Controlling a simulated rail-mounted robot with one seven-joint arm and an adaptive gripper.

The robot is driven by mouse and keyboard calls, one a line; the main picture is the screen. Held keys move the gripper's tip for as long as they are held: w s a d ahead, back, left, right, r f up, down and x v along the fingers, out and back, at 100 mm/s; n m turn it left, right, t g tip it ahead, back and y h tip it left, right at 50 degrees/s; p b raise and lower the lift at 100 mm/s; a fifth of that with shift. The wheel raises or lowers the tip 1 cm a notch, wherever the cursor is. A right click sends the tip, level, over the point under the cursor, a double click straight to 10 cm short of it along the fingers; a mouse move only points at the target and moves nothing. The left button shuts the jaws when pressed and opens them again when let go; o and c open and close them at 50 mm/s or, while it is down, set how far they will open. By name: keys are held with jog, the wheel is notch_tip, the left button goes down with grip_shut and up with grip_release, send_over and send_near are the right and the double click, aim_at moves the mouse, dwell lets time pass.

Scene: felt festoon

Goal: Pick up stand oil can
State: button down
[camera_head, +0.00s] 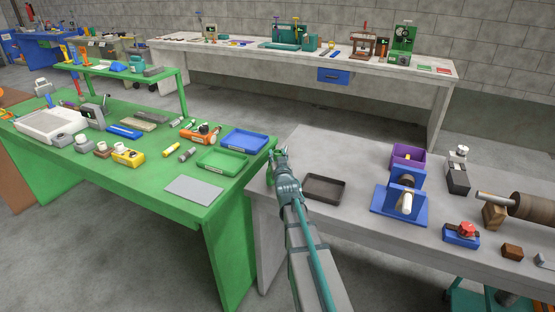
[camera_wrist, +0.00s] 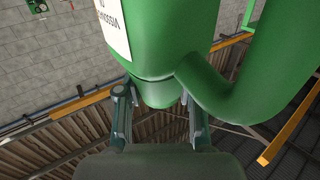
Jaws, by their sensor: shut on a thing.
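A green can, likely the stand oil can, fills the upper part of the wrist view (camera_wrist: 160,30). It has a white label with partly visible letters and a thick curved green handle or spout at right. My gripper (camera_wrist: 160,108) is shut on the can's narrower lower part, one finger on each side. In the head view my gripper (camera_head: 280,157) is between the green and grey tables, and only a small green bit of the can (camera_head: 271,160) shows beside it. The rest of the can is hidden.
The green table (camera_head: 125,175) at left holds a blue tray (camera_head: 244,140), a green tray (camera_head: 222,161) and a grey plate (camera_head: 194,189). The grey table (camera_head: 345,222) at right holds a dark tray (camera_head: 324,188), a purple bin (camera_head: 408,156) and a blue stand (camera_head: 392,205).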

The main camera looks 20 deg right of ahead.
jog(key=shift+r, duration=0.65)
jog(key=s+d+r+p, duration=0.2)
jog(key=s+r+p, duration=0.9)
jog(key=s, duration=0.3)
jog(key=shift+r, duration=0.25)
jog(key=shift+d+r, duration=0.1)
jog(key=shift+r, duration=0.05)
